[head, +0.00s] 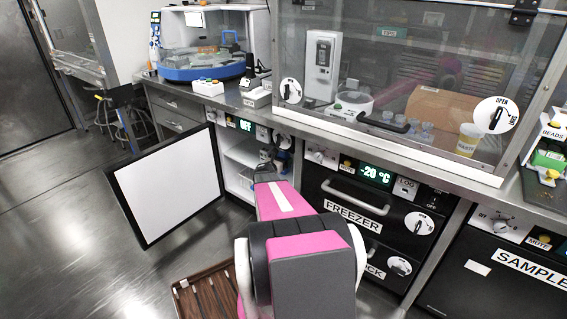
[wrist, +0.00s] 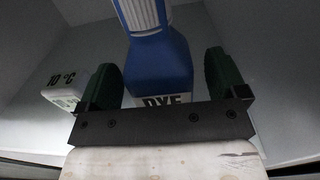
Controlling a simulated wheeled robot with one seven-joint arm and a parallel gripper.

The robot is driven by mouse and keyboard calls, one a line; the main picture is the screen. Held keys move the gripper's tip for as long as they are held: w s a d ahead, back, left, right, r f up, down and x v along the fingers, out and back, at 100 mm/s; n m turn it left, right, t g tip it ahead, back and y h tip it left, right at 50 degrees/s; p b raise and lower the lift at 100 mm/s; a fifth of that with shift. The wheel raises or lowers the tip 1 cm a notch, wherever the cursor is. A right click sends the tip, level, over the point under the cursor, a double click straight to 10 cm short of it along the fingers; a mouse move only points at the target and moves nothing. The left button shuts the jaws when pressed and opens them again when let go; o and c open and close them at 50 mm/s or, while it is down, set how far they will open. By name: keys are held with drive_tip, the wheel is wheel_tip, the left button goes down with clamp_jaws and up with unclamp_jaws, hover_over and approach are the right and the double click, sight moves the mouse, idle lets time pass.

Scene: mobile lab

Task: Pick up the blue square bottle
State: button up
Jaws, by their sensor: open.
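The blue square bottle (wrist: 160,62) has a white ribbed cap and a white label with the letters DYE. It stands inside a grey-walled compartment, centred in the wrist view. My gripper (wrist: 161,80) is open, with one dark green finger on each side of the bottle. The bottle's lower part is hidden behind the gripper's black bar. In the head view my gripper (head: 268,158) reaches into the open cabinet under the bench, and my arm hides most of that interior.
A white box marked 10 °C (wrist: 66,88) is left of the left finger. The open cabinet door (head: 168,184) stands out to the left of my arm. The closed freezer (head: 365,215) is close on the right. A slatted wooden thing (head: 205,298) lies low in front.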

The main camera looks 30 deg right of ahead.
drive_tip(key=shift+x, duration=0.8)
drive_tip(key=shift+a, duration=0.1)
drive_tip(key=c, duration=1.2)
